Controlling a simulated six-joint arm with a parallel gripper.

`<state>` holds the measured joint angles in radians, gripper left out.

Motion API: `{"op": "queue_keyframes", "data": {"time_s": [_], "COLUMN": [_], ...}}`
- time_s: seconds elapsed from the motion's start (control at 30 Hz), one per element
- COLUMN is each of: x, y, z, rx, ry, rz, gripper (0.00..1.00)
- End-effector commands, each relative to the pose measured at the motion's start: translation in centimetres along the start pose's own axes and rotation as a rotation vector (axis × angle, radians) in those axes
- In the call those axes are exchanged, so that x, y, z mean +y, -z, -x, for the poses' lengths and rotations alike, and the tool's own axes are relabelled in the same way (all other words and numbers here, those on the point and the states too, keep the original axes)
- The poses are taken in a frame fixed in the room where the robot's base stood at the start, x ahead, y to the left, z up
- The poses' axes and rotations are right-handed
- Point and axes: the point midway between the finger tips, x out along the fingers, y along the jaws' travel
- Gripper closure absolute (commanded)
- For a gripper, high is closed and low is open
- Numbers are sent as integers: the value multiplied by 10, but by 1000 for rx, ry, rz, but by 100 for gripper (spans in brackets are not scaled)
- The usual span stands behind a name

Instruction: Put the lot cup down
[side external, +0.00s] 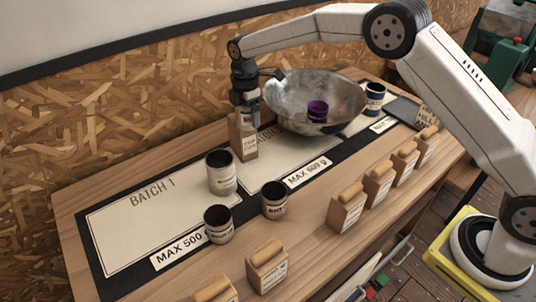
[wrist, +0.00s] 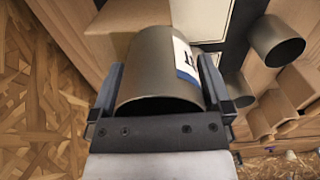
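My gripper (side external: 247,112) is near the back edge of the table, by a brown kraft bag (side external: 244,140). The wrist view shows a grey metal cup (wrist: 150,75) with a white and blue label between my fingers (wrist: 160,100). Both fingers lie against its sides, with the open rim towards the camera. In the side view the held cup is hard to make out, and I cannot tell its height above the table. A white sheet marked BATCH 1 (side external: 128,228) lies on a dark mat at left.
Three cups stand near the mats: one upper (side external: 222,177), one lower (side external: 218,228), one right (side external: 273,203). Kraft bags (side external: 347,212) line the front. The left of BATCH 1 is clear.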

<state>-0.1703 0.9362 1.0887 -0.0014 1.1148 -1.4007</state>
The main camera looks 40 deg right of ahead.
Motion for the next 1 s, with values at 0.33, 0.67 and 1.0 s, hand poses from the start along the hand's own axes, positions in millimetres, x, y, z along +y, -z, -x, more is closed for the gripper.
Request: {"op": "queue_keyframes", "data": {"time_s": [0.33,0.67,1.0], "x": [1,1,1], "y": [0,0,0], "z": [12,58,108], "rx": [1,1,1], "ry": [-3,-5,-3], "rz": [0,0,0], "gripper": [0,0,0]}}
